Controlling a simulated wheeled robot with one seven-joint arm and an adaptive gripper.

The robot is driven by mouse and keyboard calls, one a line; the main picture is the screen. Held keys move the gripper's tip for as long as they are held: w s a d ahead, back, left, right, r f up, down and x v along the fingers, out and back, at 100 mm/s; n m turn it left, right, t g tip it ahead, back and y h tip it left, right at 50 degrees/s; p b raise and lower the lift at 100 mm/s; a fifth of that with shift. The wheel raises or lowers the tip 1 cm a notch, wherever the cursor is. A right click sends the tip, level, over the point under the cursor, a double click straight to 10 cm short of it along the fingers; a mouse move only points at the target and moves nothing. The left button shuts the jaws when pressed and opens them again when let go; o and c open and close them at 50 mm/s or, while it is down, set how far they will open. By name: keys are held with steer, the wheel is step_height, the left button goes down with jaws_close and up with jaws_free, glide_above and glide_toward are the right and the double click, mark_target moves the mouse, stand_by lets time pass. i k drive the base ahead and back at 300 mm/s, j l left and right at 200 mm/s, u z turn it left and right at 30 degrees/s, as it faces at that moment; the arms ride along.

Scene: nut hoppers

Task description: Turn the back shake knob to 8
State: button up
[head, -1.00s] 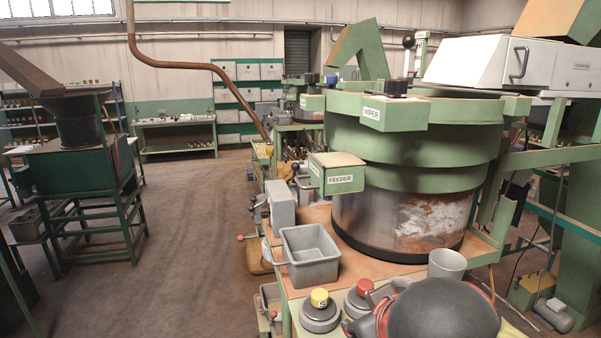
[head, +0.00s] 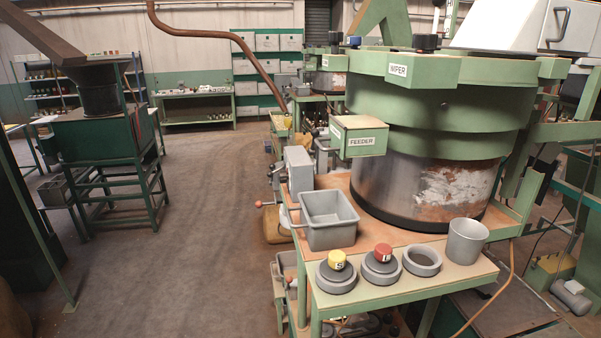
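I cannot tell which knob is the back shake knob; no shake label or number scale is readable. A yellow-topped knob (head: 337,260) with a letter like S and a red-topped knob (head: 383,252) stand on round grey bases at the front of the bench. On the near green hopper (head: 435,105), a dark knob (head: 426,42) sits on the box labelled WIPER. A blue knob (head: 354,42) shows farther back, left of it. A box labelled FEEDER (head: 358,137) juts from the hopper's left side. My gripper is not in view.
A grey bin (head: 329,235), an empty grey ring (head: 422,260) and a grey cup (head: 467,241) stand on the bench. A lever with an orange ball (head: 259,204) sticks out left. The floor (head: 195,255) left of the bench is clear up to a green stand (head: 110,180).

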mark_target(284, 177)
steer(key=k+j+u, duration=0.25)
steer(key=j+u, duration=0.1)
steer(key=u, duration=0.15)
steer(key=i+j, duration=0.55)
steer(key=i+j+z, duration=0.1)
steer(key=i+j, duration=0.4)
steer(key=j, duration=0.1)
